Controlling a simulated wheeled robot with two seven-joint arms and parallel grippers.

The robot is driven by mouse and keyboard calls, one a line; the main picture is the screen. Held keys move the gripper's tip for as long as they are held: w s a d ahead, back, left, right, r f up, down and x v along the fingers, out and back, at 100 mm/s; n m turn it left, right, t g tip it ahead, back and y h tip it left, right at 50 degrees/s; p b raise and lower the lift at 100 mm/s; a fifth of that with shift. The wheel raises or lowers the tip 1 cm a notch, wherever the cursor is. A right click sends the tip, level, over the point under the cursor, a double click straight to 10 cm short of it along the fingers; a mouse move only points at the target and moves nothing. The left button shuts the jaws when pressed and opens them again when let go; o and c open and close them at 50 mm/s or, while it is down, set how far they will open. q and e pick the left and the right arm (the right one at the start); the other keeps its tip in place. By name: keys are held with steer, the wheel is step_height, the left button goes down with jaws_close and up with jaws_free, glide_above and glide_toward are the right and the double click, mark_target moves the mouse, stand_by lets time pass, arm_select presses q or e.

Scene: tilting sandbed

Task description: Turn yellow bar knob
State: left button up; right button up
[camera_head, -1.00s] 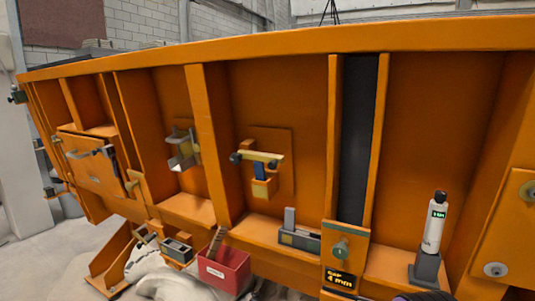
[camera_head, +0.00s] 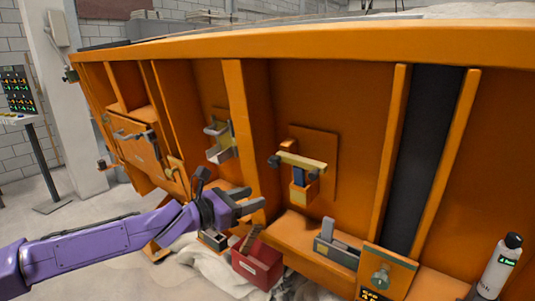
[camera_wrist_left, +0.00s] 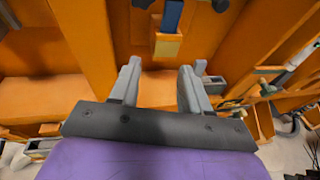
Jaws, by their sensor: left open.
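The yellow bar knob (camera_head: 302,161) is a pale yellow horizontal bar with a dark rounded left end, on an orange panel plate (camera_head: 325,152). A blue piece (camera_head: 298,177) and a yellow-orange block (camera_head: 301,193) sit below it. The blue piece (camera_wrist_left: 172,14) and block (camera_wrist_left: 167,46) also show at the top of the left wrist view. My left gripper (camera_head: 258,197) is open and empty, left of and lower than the bar, apart from it. Its two fingers (camera_wrist_left: 160,65) point towards the block in the left wrist view. My right gripper is not in view.
A grey bracket (camera_head: 219,143) stands on the panel left of the bar. A white bottle (camera_head: 500,266) stands at the right. Vertical orange ribs divide the panel.

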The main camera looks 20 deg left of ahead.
arm_select(q)
steer(key=n+t, duration=0.1)
steer(key=t, duration=0.1)
glide_toward(272, 162)
steer(key=v, duration=0.2)
steer(key=b+x, duration=0.1)
steer(key=x, duration=0.9)
steer(key=shift+w, duration=0.25)
steer(key=c, duration=0.7)
